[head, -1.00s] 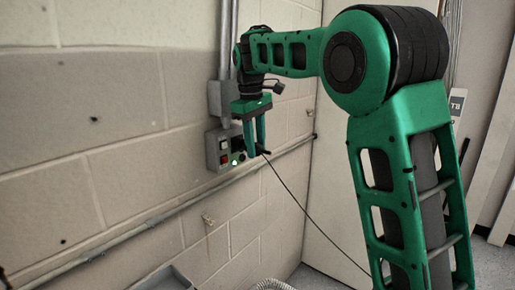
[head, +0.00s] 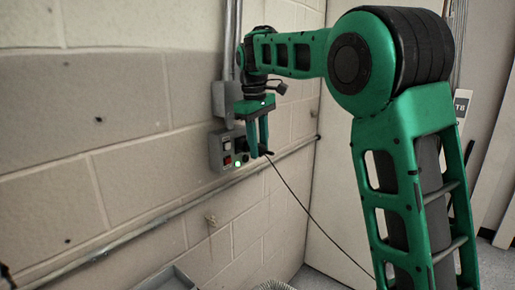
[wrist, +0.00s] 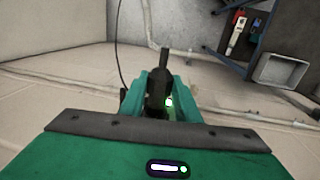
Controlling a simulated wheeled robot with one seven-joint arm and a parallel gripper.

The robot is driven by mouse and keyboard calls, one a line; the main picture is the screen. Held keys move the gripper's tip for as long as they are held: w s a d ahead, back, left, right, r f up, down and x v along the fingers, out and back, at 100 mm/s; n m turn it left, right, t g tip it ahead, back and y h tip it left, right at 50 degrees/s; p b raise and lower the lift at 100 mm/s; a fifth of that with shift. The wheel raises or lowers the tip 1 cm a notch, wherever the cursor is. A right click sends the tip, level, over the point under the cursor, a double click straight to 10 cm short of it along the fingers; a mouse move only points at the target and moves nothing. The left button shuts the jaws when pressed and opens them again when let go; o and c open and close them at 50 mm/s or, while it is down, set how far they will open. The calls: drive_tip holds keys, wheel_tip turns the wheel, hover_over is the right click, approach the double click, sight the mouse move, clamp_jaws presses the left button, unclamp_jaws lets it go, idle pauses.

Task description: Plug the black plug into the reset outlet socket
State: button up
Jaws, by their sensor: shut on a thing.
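The outlet box (head: 221,153) is a grey box on the block wall in the head view, with a white switch, a red switch and a lit green light. My gripper (head: 257,153) is in front of the right part of this box, fingers pointing down. It is shut on the black plug (head: 265,151), whose dark cord runs down to the right. In the wrist view the black plug (wrist: 158,92) sits between the green fingertips of my gripper (wrist: 163,90). The socket face is mostly hidden behind the fingers, so I cannot tell whether the plug touches it.
A grey conduit (head: 229,45) comes down the wall to a grey junction box (head: 226,103) above the outlet box. A pipe (head: 130,238) runs along the wall below. A grey tray (head: 170,279) is at the bottom. The wrist view shows a grey bin (wrist: 282,70) and a blue frame (wrist: 232,62).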

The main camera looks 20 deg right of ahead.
drive_tip(key=shift+w+a, duration=0.45)
drive_tip(key=shift+w, duration=0.2)
drive_tip(key=shift+w+a, duration=0.4)
drive_tip(key=shift+w, duration=0.2)
idle(0.6)
drive_tip(key=o, duration=1.1)
drive_tip(key=shift+o, duration=0.2)
drive_tip(key=shift+s+d, duration=0.7)
drive_tip(key=shift+s, duration=0.35)
drive_tip(key=shift+s+d, duration=0.7)
drive_tip(key=shift+s, duration=0.3)
wheel_tip(320, 180, up, 11)
drive_tip(key=a, duration=0.1)
drive_tip(key=shift+s+f, duration=0.2)
drive_tip(key=shift+s, duration=0.05)
